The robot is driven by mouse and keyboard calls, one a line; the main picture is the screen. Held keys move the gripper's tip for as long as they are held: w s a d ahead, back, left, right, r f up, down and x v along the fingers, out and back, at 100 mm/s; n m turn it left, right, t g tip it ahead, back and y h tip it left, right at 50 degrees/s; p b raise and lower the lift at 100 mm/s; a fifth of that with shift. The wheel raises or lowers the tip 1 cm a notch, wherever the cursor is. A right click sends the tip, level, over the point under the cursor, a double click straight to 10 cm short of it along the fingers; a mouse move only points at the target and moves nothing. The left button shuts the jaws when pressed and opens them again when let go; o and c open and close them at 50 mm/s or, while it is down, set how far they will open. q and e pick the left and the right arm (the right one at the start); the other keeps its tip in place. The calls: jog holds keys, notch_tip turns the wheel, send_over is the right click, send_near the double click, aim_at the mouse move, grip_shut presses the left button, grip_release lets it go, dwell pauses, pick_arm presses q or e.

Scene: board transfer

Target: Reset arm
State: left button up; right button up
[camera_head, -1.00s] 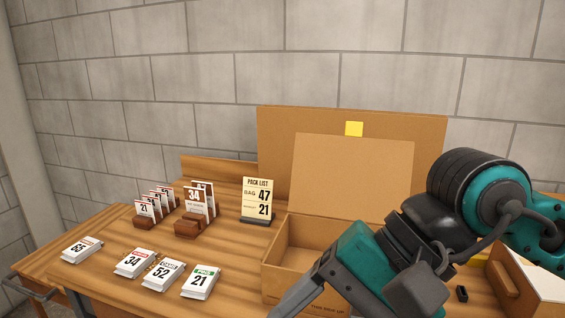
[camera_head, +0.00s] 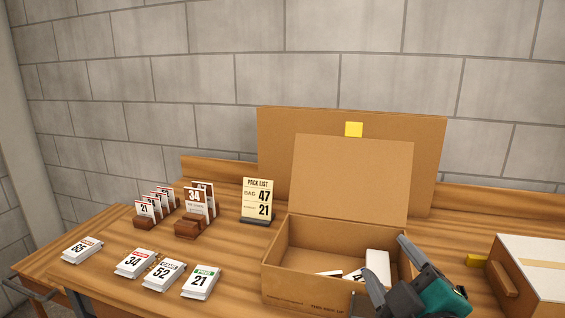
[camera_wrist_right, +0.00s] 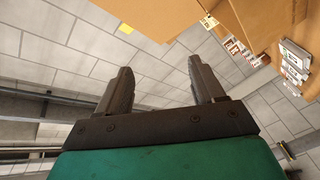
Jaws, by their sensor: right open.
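My right gripper (camera_head: 390,268) is at the right front corner of the open cardboard box (camera_head: 297,283) in the head view, with one finger over the box's right side. In the right wrist view its jaws (camera_wrist_right: 162,82) are apart with nothing between them. The box lid stands up at the back. Inside the box lie white packs (camera_head: 377,264), partly hidden by the front wall and the gripper. My left gripper is not in view.
A pack list sign (camera_head: 257,200) reads 47 and 21. Several numbered packs (camera_head: 163,274) lie at the front left, with card holders (camera_head: 188,226) behind them. A closed box (camera_head: 535,268) with a brown handle stands at the right. A tall cardboard panel (camera_head: 430,160) stands behind the open box.

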jog(key=s+d+f+m+g+h, duration=0.1)
jog(key=s+d+f+m+g, duration=0.2)
jog(key=f, duration=0.5)
jog(key=s+d+f+m+g+h, duration=0.1)
jog(key=s+f+m+g, duration=0.2)
jog(key=s+f+g, duration=0.35)
jog(key=s+f+m+g, duration=0.4)
jog(key=s+f+g, duration=0.1)
jog(key=s+f, duration=0.5)
jog(key=w+a+f+t+y+b, duration=0.1)
jog(key=w+f+t+b, duration=0.1)
jog(key=f, duration=0.4)
jog(key=w+a+f+n+t+y+b, duration=0.1)
jog(key=w+f+t+b, duration=0.1)
jog(key=w+f+t, duration=0.2)
notch_tip(320, 180, down, 2)
jog(key=shift+w+f+t, duration=0.1)
jog(key=shift+w+t, duration=0.25)
jog(key=shift+t, duration=0.3)
jog(key=shift+o, duration=0.4)
jog(key=shift+a, duration=0.1)
